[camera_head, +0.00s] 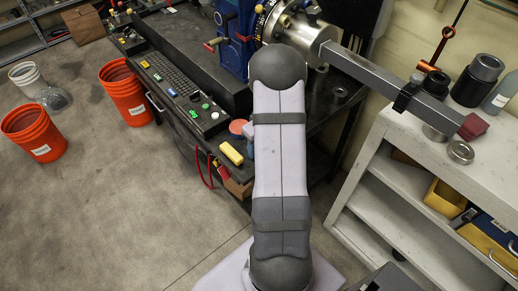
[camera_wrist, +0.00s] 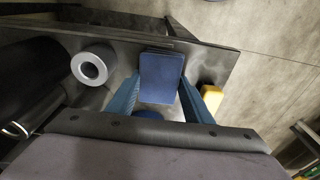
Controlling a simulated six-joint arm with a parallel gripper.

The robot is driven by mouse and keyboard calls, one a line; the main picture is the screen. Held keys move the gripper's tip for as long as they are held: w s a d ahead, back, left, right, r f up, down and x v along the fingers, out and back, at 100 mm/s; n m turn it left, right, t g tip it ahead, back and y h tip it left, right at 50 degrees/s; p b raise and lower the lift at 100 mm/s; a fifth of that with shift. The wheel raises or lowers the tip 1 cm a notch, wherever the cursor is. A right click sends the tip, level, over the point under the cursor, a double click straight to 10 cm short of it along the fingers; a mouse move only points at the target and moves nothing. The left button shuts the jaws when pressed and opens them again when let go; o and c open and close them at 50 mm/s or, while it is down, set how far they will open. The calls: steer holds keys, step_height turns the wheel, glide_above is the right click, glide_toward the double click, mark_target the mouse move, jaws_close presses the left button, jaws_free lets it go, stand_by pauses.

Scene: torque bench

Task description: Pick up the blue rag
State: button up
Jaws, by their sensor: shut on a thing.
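The blue rag (camera_wrist: 162,68) shows in the wrist view as a flat, folded-looking rectangle at upper middle. My gripper (camera_wrist: 161,88) has one blue finger on each side of it and is shut on the rag. Whether the rag touches the bench top or hangs above it, I cannot tell. In the head view my own arm hides the gripper and most of this spot.
A yellow block (camera_wrist: 212,99) lies just right of my gripper; it also shows in the head view (camera_head: 231,152). A grey hollow cylinder (camera_wrist: 93,66) is at left. The dark bench edge (camera_wrist: 225,55) is close by. Orange buckets (camera_head: 126,92) stand on the floor.

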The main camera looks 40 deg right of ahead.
steer(key=shift+r, duration=0.1)
step_height(320, 180, up, 10)
steer(key=b, duration=0.2)
stand_by(0.3)
steer(key=a+f+p, duration=0.1)
steer(key=a, duration=1.2)
steer(key=a+f+p, duration=0.1)
steer(key=a+f, duration=0.1)
steer(key=a, duration=1.2)
steer(key=shift+f, duration=0.3)
steer(key=shift+w+d+r, duration=0.1)
steer(key=shift+w, duration=0.05)
